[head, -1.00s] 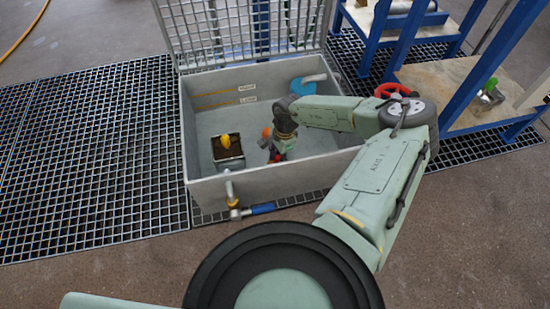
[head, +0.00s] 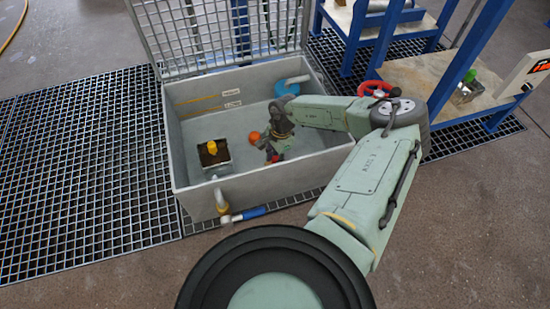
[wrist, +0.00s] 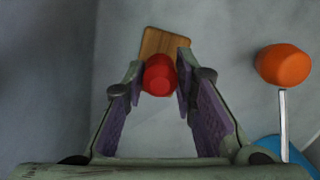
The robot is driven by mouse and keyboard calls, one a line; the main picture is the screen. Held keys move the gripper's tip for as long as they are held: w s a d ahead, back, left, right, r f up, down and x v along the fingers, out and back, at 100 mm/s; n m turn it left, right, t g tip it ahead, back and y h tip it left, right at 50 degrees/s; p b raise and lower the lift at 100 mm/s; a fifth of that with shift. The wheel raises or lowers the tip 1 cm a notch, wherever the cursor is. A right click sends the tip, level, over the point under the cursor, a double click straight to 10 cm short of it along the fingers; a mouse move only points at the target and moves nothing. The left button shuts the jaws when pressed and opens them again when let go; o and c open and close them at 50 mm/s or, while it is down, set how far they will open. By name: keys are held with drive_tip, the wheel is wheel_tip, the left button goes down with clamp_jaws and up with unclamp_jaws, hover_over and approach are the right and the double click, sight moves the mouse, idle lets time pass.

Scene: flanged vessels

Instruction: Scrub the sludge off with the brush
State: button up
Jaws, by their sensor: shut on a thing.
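The brush has a wooden back (wrist: 160,42) and a red handle (wrist: 159,75), seen in the wrist view. My gripper (wrist: 158,80) has its fingers closed on the red handle, with the wood beyond the fingertips. In the head view my gripper (head: 273,152) reaches down inside the open grey tank (head: 255,183), and a bit of red shows at its tip. I cannot tell whether the brush touches the tank floor. No clear patch of sludge shows on the floor; dark brown matter (head: 222,158) shows in a small box with a yellow top (head: 211,147), left of my gripper.
An orange ball (wrist: 283,64) on a metal rod stands right of my gripper in the wrist view, near a blue object (wrist: 282,150). The tank's mesh lid (head: 220,30) stands open behind. A pipe with a blue-handled valve (head: 243,214) is at the front. A blue-framed bench (head: 440,90) stands right.

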drive_tip(key=shift+r+p, duration=3.15)
drive_tip(key=shift+r, duration=0.85)
